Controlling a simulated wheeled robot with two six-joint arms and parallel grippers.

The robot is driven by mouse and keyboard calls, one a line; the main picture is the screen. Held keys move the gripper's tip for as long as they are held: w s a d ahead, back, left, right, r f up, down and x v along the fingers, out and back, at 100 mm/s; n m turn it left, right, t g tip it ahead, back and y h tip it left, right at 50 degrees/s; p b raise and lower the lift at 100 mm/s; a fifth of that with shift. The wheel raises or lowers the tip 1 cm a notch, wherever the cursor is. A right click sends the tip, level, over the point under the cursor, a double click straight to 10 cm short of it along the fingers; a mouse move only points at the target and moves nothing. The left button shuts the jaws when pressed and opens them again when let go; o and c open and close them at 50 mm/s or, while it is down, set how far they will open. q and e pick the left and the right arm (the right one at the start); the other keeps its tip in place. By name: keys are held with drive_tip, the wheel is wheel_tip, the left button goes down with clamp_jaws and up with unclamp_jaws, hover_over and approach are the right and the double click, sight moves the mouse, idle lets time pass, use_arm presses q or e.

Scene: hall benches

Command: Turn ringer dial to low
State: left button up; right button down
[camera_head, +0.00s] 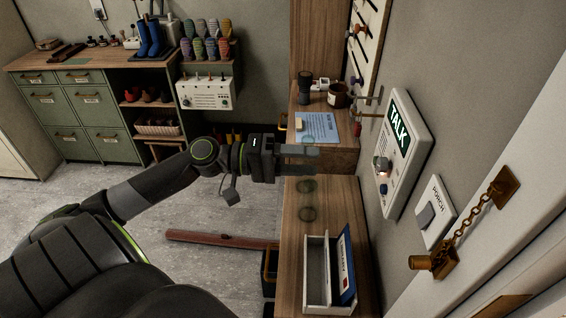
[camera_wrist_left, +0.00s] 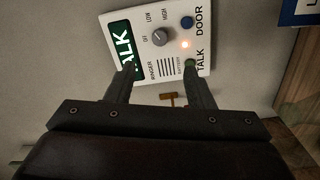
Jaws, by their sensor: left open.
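The white intercom panel (camera_head: 408,150) with a green TALK sign hangs on the right wall in the head view. In the left wrist view the panel (camera_wrist_left: 205,30) shows a grey ringer dial (camera_wrist_left: 160,38) with OFF, LOW and HIGH marked around it. I cannot tell surely which mark the dial points at. My left gripper (camera_head: 300,153) is open and empty, left of the panel and apart from it in the head view. In the left wrist view its fingers (camera_wrist_left: 158,72) are spread below the dial. My right gripper is not in view.
A blue button (camera_wrist_left: 187,22), a lit lamp (camera_wrist_left: 184,44) and a green button (camera_wrist_left: 190,63) sit close to the dial. A PORCH switch (camera_head: 427,214) and a brass door chain (camera_head: 468,222) are nearby. A wooden bench (camera_head: 330,195) holding a white tray (camera_head: 307,265) lies below.

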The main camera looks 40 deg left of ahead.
use_arm(q)
drive_tip(key=shift+v, duration=1.9)
